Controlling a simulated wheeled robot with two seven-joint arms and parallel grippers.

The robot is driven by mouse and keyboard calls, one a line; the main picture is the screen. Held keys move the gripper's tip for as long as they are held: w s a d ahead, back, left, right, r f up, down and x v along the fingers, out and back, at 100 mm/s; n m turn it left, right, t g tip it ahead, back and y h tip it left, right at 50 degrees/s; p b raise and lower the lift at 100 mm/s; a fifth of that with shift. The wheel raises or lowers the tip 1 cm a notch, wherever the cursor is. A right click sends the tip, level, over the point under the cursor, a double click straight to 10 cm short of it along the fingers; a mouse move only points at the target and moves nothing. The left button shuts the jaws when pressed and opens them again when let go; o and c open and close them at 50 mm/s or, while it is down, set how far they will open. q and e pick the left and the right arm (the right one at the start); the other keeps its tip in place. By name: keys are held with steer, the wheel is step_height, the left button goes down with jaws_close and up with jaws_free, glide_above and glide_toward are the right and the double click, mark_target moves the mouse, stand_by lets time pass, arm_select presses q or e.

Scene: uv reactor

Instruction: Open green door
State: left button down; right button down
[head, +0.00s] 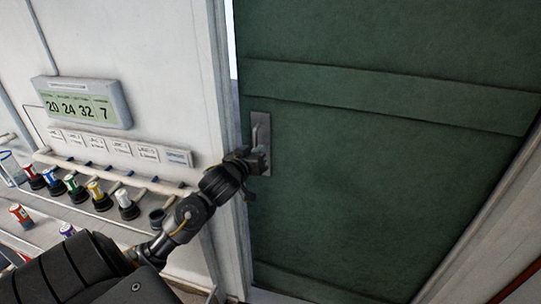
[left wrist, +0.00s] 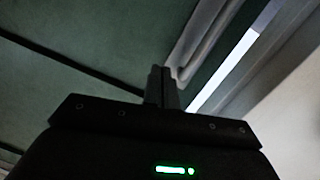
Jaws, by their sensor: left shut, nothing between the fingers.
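The green door (head: 380,170) fills the right of the head view. A bright strip shows between its left edge and the pale frame (head: 222,90), so it appears slightly ajar. A grey metal handle plate (head: 261,128) is near that edge. My left gripper (head: 258,161) is at the lower part of the plate and partly hides it; I cannot tell if it touches. In the left wrist view the gripper's fingers (left wrist: 162,80) are shut with nothing between them, beside the grey handle (left wrist: 205,42). My right gripper is not in view.
Left of the door, a pale wall carries a display box (head: 84,103) with numbers. Below it a rack (head: 110,172) holds several colour-banded containers, close to my left arm. A red-topped container (head: 20,214) stands lower left.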

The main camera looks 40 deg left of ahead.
arm_select(q)
step_height(320, 180, down, 13)
steer(key=s+d+n+y+p, duration=0.1)
steer(key=s+d+n, duration=0.1)
steer(key=s, duration=0.1)
steer(key=m+y+p, duration=0.1)
steer(key=m+p, duration=0.3)
glide_toward(277, 159)
steer(key=shift+t, duration=0.3)
steer(key=x, duration=0.7)
steer(key=shift+f, duration=0.3)
